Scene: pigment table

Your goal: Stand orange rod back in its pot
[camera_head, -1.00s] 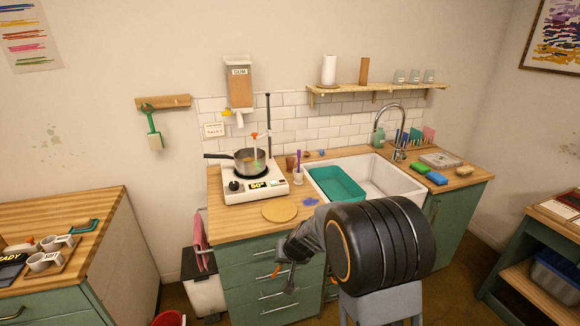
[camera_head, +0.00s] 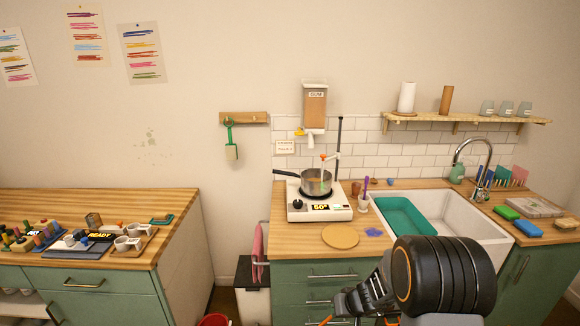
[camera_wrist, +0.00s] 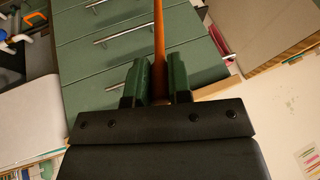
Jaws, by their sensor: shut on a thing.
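My gripper (camera_wrist: 155,85) is shut on the orange rod (camera_wrist: 159,35), which stands between its two dark green fingers and runs out past the top of the wrist view. In the head view my gripper (camera_head: 342,308) is low in front of the green drawers, with a small orange bit of the rod (camera_head: 326,320) showing at the bottom edge. A small white pot (camera_head: 363,204) with a purple stick in it stands on the counter beside the hot plate. I cannot tell which pot belongs to the rod.
A saucepan (camera_head: 311,186) sits on the white hot plate (camera_head: 318,214). A round wooden board (camera_head: 341,236) lies in front, and a teal tub (camera_head: 404,215) is in the sink. The left counter (camera_head: 160,200) holds cups and small coloured things. A red bin (camera_head: 214,320) stands between counters.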

